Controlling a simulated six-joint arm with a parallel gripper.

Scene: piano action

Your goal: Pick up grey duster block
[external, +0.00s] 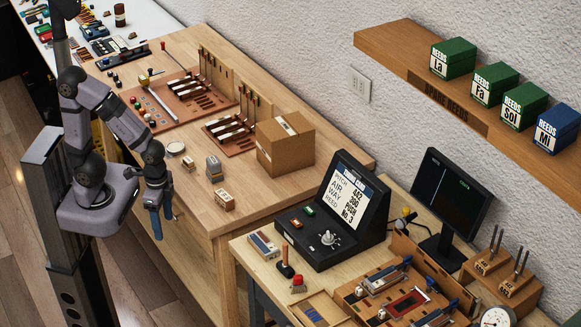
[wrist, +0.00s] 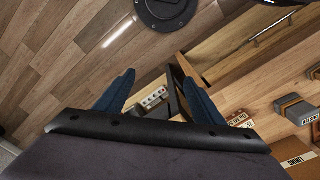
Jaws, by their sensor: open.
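The grey duster block (external: 214,169) stands on the wooden bench, left of the cardboard box. It also shows at the right of the wrist view (wrist: 297,110), with a grey top and a brown lower part. My gripper (external: 157,216) hangs in front of the bench's front edge, to the left of the block and apart from it. In the wrist view my gripper's blue fingers (wrist: 158,92) are spread apart with nothing held between them.
A small labelled wooden block (external: 224,199) stands in front of the duster block. The cardboard box (external: 286,144) is close on its right. A round dish (external: 175,148) and a brown tool board (external: 230,132) lie behind. The bench's front edge lies between my gripper and the block.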

